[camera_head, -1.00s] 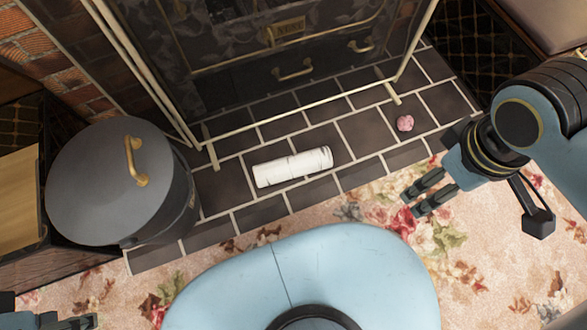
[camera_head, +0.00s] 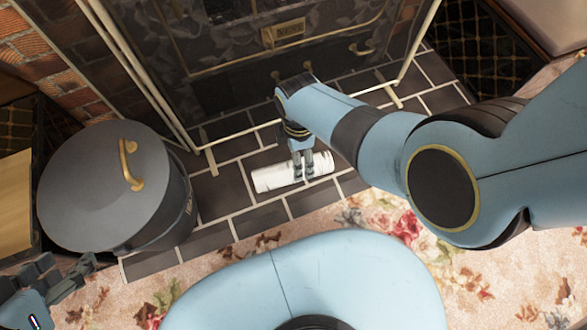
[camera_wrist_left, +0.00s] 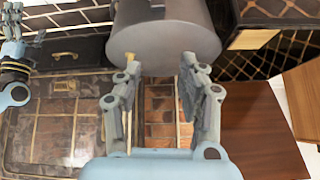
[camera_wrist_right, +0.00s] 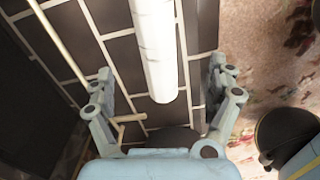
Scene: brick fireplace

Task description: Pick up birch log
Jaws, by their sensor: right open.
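The white birch log (camera_head: 272,178) lies on the dark tiled hearth in the head view. My right gripper (camera_head: 303,180) is over the log's right part, which it partly hides. In the right wrist view the log (camera_wrist_right: 156,45) lies between the open fingers of the right gripper (camera_wrist_right: 162,88), with space on both sides; contact is not visible. My left gripper (camera_head: 75,268) is at the lower left in the head view. In the left wrist view its fingers (camera_wrist_left: 160,85) are apart and empty, facing the grey bin.
A grey lidded bin (camera_head: 85,190) with a brass handle stands left of the hearth. A gold-railed fireplace screen (camera_head: 245,130) runs behind the log. A floral rug (camera_head: 225,270) lies in front. Free tiles (camera_head: 222,190) show left of the log.

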